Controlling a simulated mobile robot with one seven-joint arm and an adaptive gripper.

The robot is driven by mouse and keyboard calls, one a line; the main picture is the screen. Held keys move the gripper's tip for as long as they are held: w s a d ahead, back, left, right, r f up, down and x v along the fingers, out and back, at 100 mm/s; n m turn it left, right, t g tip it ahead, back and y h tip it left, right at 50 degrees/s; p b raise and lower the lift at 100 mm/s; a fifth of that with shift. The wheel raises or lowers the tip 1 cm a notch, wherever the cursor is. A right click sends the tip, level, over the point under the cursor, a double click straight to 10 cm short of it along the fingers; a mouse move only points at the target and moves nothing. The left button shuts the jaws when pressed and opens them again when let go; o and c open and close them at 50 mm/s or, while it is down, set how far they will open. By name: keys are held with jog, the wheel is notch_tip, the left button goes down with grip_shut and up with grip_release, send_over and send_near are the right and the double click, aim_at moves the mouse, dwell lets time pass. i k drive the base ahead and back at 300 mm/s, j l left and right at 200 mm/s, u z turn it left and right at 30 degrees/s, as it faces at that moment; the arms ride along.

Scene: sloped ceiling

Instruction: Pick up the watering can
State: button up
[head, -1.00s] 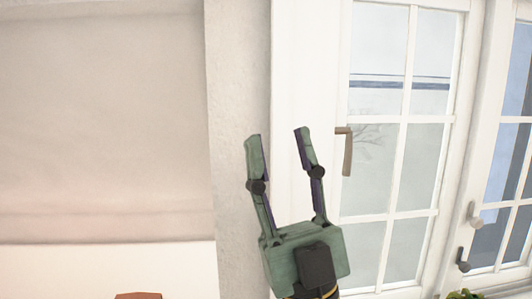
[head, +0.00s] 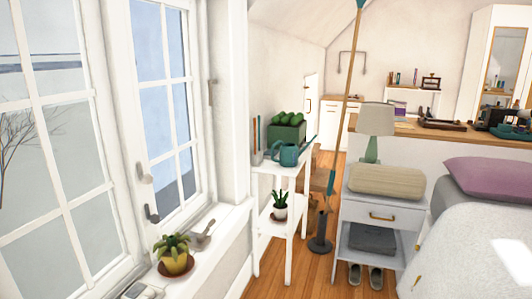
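A teal watering can (head: 289,155) stands on the top of a narrow white shelf stand (head: 276,170) in the middle of the head view. Its spout points up to the right. It is upright, with a green box (head: 287,134) of round green things close behind it. My gripper is not in the head view now, so its place relative to the can cannot be seen.
A white windowsill (head: 215,240) with a potted succulent (head: 174,255) lies at left. A thin upright pole (head: 345,100) stands just right of the shelf. A nightstand (head: 374,215) and bed (head: 480,230) are at right. Some wooden floor (head: 310,268) shows in front of the shelf.

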aim_at(289, 155)
jog(key=u, duration=1.05)
jog(key=z, duration=1.3)
jog(key=i+u, duration=0.1)
jog(key=i, duration=0.6)
jog(key=l, duration=0.1)
